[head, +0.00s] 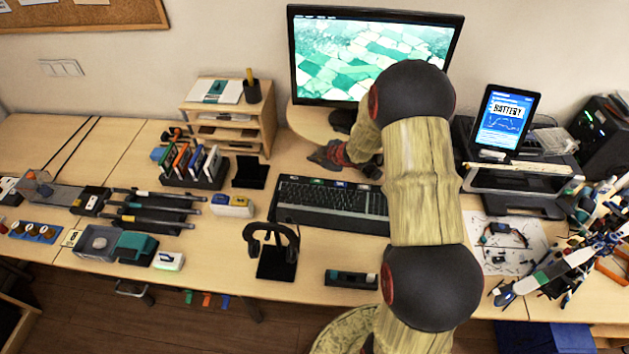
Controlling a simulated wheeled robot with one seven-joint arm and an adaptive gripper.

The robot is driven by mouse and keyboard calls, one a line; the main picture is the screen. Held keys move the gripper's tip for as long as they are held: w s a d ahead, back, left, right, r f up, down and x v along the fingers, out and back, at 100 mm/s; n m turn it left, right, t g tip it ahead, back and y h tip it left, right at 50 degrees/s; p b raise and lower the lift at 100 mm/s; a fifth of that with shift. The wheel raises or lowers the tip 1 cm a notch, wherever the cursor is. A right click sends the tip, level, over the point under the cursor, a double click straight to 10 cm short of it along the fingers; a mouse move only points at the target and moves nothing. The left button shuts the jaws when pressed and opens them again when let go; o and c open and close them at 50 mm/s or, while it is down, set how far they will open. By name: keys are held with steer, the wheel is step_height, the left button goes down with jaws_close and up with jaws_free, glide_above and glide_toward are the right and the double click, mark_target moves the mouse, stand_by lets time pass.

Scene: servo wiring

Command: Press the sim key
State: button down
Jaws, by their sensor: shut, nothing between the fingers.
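The black keyboard (330,207) lies on the desk in front of the monitor. A few coloured keys or labels (317,181) show along its back edge. Any lettering is too small to read, so I cannot tell which one is the sim key. My gripper (318,158) is shut and empty. It appears just beyond the keyboard's back edge in the picture, pointing left, in front of the monitor's stand. Its height above the desk is unclear. My arm covers the keyboard's right end.
The monitor (370,60) stands close behind my gripper. A headset on a stand (272,245) is left of the keyboard's front. A small wooden shelf (230,125) stands back left. Tools and parts clutter the right side.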

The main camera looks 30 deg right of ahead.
steer(key=shift+f, duration=0.15)
steer(key=b, duration=0.8)
glide_above(316, 182)
step_height(316, 182, down, 7)
steer(key=shift+f, duration=0.85)
stand_by(0.6)
steer(key=shift+f+b, duration=0.35)
steer(key=shift+f, duration=0.05)
steer(key=shift+f, duration=0.35)
stand_by(0.5)
steer(key=shift+r, duration=0.1)
steer(key=shift+r+p, duration=0.7)
steer(key=shift+r, duration=0.1)
